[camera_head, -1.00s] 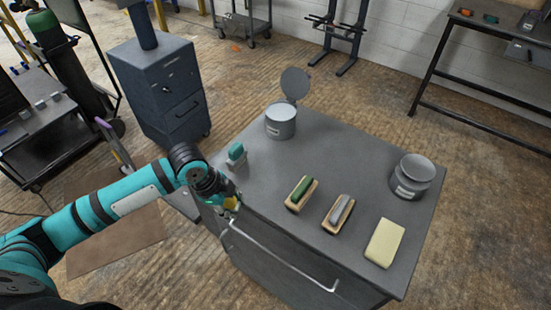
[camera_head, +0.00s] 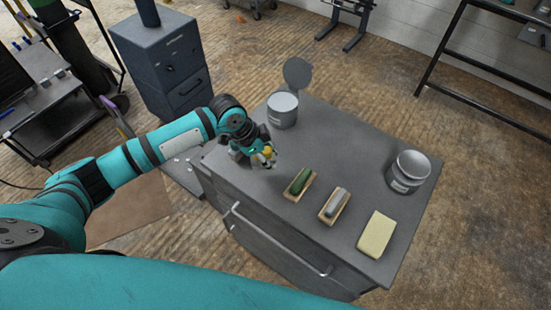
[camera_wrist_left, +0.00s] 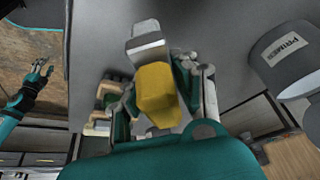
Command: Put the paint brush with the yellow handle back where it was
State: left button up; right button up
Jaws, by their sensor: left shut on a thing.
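My left gripper (camera_head: 268,159) is shut on the yellow handle of the paint brush (camera_head: 267,151), above the left part of the grey cabinet top (camera_head: 330,149). In the left wrist view the yellow handle (camera_wrist_left: 158,92) fills the space between the fingers.
A can (camera_head: 283,112) with a raised lid stands behind my left gripper, another can (camera_head: 409,171) at right. Wooden-based blocks, one green-topped (camera_head: 300,180) and one grey-topped (camera_head: 336,204), and a pale yellow block (camera_head: 377,233) lie along the front. The middle is clear.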

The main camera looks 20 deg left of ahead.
pick_arm(q)
jog(key=shift+w+d, duration=0.3)
jog(key=shift+d, duration=0.4)
jog(key=shift+w+d+f+p, duration=0.1)
jog(key=shift+d+f+p, duration=0.05)
jog(key=shift+d+p, duration=0.2)
notch_tip(320, 180, down, 3)
jog(key=shift+r+p, duration=0.2)
jog(key=shift+p, duration=0.3)
jog(key=shift+a+f, duration=0.1)
jog(key=shift+f, duration=0.35)
jog(key=o, duration=1)
pick_arm(e)
jog(key=shift+w+r, duration=0.15)
jog(key=shift+r, duration=0.4)
jog(key=shift+w+r, duration=0.15)
jog(key=shift+r, duration=0.35)
pick_arm(q)
jog(key=shift+r, duration=0.1)
